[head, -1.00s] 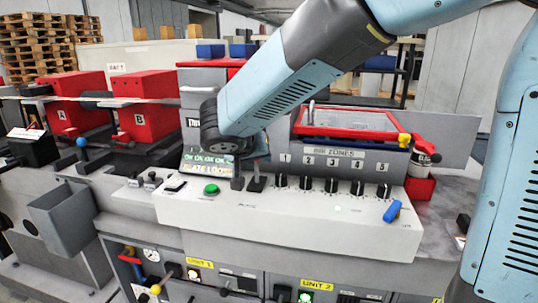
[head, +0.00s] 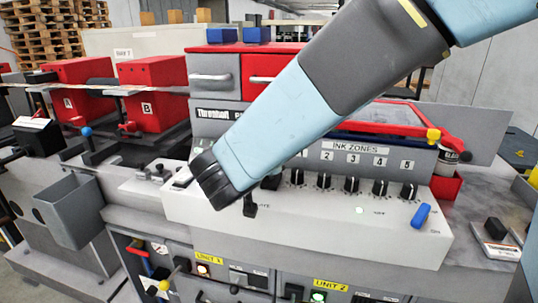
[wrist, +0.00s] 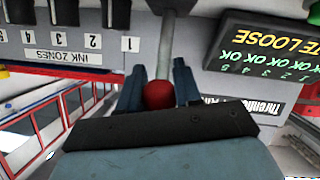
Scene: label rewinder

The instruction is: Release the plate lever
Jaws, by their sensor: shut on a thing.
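The plate lever shows in the wrist view as a red ball knob (wrist: 158,96) on a grey stem (wrist: 168,40). My gripper (wrist: 160,82) has one finger on each side of the knob and is shut on it. In the head view the lever and the fingertips cannot be made out clearly, because my arm's end covers that part of the console. The display (wrist: 265,48), upside down in the wrist view, reads "...E LOOSE" above a row of green OKs.
The light console (head: 330,232) carries black ink-zone knobs (head: 351,186) and a blue-handled lever (head: 420,215) at its right. Red boxes A (head: 80,98) and B (head: 153,100) stand at left. A grey bin (head: 70,211) hangs at front left.

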